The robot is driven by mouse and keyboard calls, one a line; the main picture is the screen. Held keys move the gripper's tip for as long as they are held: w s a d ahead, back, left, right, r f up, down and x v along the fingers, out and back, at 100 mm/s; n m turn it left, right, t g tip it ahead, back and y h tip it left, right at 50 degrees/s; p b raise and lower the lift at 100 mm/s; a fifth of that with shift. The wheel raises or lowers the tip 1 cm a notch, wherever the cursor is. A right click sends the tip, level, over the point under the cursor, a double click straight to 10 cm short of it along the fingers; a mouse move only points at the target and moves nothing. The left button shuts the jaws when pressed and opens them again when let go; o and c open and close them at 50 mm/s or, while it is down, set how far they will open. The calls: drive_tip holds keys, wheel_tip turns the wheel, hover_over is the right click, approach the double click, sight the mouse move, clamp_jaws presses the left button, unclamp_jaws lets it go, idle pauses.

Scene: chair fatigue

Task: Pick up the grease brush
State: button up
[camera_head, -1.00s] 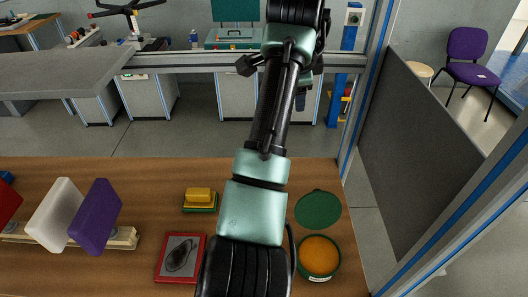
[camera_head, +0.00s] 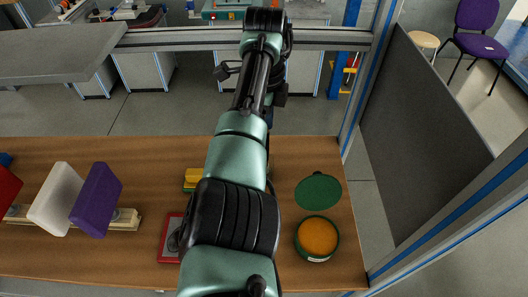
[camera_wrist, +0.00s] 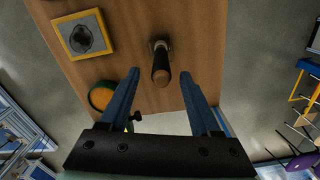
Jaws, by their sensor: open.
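In the wrist view, what appears to be the grease brush (camera_wrist: 160,62) stands on the wooden table (camera_wrist: 115,30). Its dark handle with a brown rounded end points up toward the camera, and its foot is a small square-looking base. My gripper (camera_wrist: 161,82) is open, with its two blue fingers apart. The brush's handle end shows between the fingertips, and no contact is visible. In the head view, my arm hides the brush and the fingers.
An open orange-filled tin (camera_head: 317,236) and a green lid (camera_head: 318,191) lie right of my arm. A red-framed tray (camera_head: 172,238) and yellow block (camera_head: 193,176) are left, partly hidden. Purple (camera_head: 97,199) and white (camera_head: 54,198) panels stand farther left. A grey partition (camera_head: 420,140) borders the right.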

wheel_tip(320, 180, down, 5)
drive_tip(key=shift+w+a+f+p, duration=0.1)
drive_tip(key=shift+p, duration=0.5)
clamp_jaws()
